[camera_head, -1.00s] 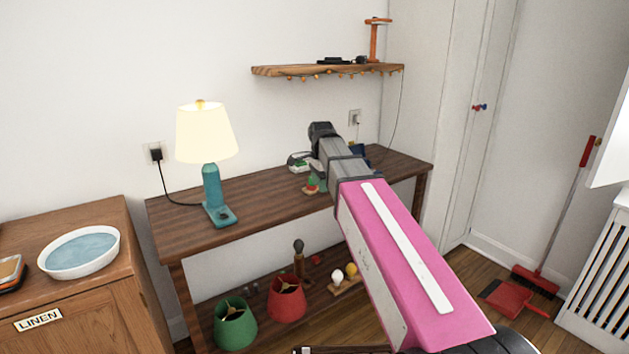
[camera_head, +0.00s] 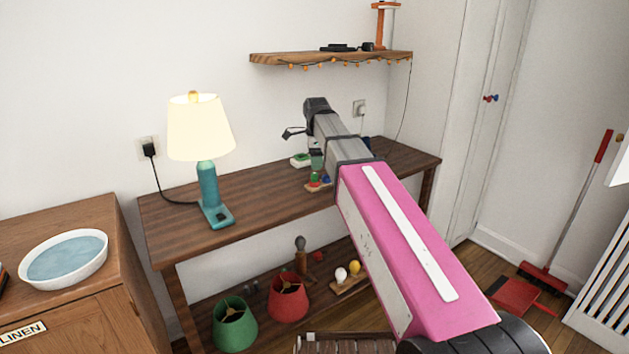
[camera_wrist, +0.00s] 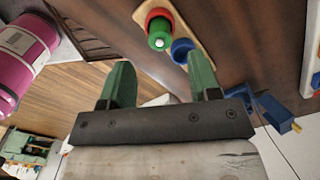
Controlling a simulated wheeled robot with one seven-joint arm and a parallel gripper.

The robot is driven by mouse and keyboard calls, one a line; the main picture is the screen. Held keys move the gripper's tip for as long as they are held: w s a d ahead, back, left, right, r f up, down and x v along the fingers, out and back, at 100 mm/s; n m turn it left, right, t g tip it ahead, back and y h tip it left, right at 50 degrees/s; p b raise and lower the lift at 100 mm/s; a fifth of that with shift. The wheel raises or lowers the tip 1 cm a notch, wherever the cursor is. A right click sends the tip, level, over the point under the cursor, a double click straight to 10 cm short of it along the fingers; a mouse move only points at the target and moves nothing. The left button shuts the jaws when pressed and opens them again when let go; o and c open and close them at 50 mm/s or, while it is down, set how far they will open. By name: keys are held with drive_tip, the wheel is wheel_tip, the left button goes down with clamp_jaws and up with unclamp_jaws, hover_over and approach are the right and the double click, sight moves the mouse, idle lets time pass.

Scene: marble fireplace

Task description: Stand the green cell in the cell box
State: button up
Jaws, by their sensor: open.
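A small wooden block (camera_wrist: 186,18) on the table carries a red cell (camera_wrist: 158,14), a green cell (camera_wrist: 160,34) with a pale tip, and a blue cell (camera_wrist: 181,50). In the head view the green cell (camera_head: 313,175) shows beside my arm's end. My gripper (camera_wrist: 160,82) is open and empty, its two green fingers apart. The cells lie beyond the fingertips in the wrist view. A blue object (camera_wrist: 272,110) is to the right of the fingers. I cannot tell which thing is the cell box.
A white and green item (camera_head: 300,160) sits behind the cells on the wooden table (camera_head: 260,195). A lit lamp (camera_head: 202,130) stands on the left of it. A wall shelf (camera_head: 330,57) hangs above my arm. The table between lamp and cells is clear.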

sight(314, 173)
drive_tip(key=shift+a+f, duration=0.15)
drive_tip(key=shift+f, duration=1.15)
drive_tip(key=shift+a+f, duration=0.15)
drive_tip(key=shift+f, duration=1.15)
drive_tip(key=shift+c, duration=0.3)
drive_tip(key=c, duration=1)
